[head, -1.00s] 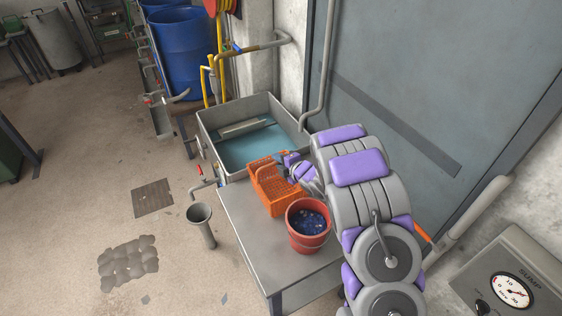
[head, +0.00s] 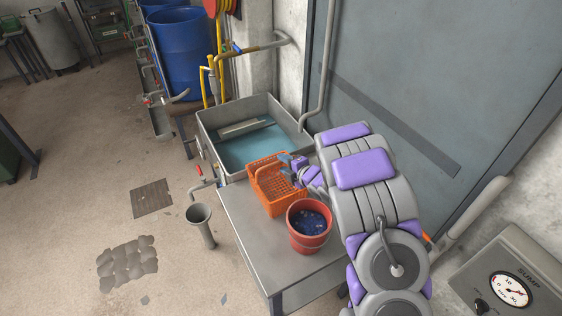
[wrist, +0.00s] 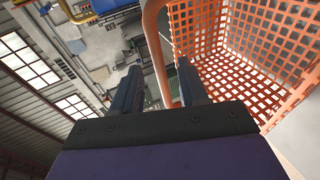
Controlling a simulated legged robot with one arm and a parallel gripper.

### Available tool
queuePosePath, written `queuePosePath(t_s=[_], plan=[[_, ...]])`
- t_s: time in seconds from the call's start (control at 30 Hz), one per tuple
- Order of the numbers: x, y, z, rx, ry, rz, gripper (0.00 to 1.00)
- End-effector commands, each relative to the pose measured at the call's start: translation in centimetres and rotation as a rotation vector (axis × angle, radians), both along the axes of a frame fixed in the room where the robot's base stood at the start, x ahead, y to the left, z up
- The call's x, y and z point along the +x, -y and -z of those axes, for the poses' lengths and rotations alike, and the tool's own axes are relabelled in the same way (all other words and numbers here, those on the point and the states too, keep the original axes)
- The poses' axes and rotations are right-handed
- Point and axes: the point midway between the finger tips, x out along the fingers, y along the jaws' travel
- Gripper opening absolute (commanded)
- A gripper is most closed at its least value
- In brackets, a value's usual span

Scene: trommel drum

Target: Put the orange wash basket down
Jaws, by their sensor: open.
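The orange wash basket (head: 266,182) stands on the grey metal table (head: 235,215), between the water sink and the red bucket. It is upright in the head view. My gripper (head: 284,160) is at the basket's right side, near its handle. In the wrist view my gripper (wrist: 158,85) has its two fingers apart. The orange handle (wrist: 155,50) shows between and beyond the fingers, and the basket's open mesh (wrist: 215,50) fills the right side. I cannot tell whether a finger touches the handle.
A red bucket (head: 308,238) with dark blue contents stands on the table just in front of the basket. A grey sink (head: 210,135) holding water is behind it. A grey door (head: 400,90) is at the right. The table's front left is clear.

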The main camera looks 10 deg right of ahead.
Motion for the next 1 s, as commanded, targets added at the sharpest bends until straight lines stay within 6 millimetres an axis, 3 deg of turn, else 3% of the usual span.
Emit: queuePosePath(t_s=[0.2,0.4,0.73,0.87,1.0], plan=[[-3.8,2.3,-1.7,-0.001,-0.001,0.003,0.43],[-6.0,3.1,-2.7,-0.004,0.002,0.002,0.43],[-6.6,3.9,-3.3,-0.012,-0.015,0.027,0.43],[-6.2,6.3,-4.9,-0.040,-0.076,0.148,0.43],[-6.9,10.1,-7.8,-0.047,-0.184,0.384,0.43]])
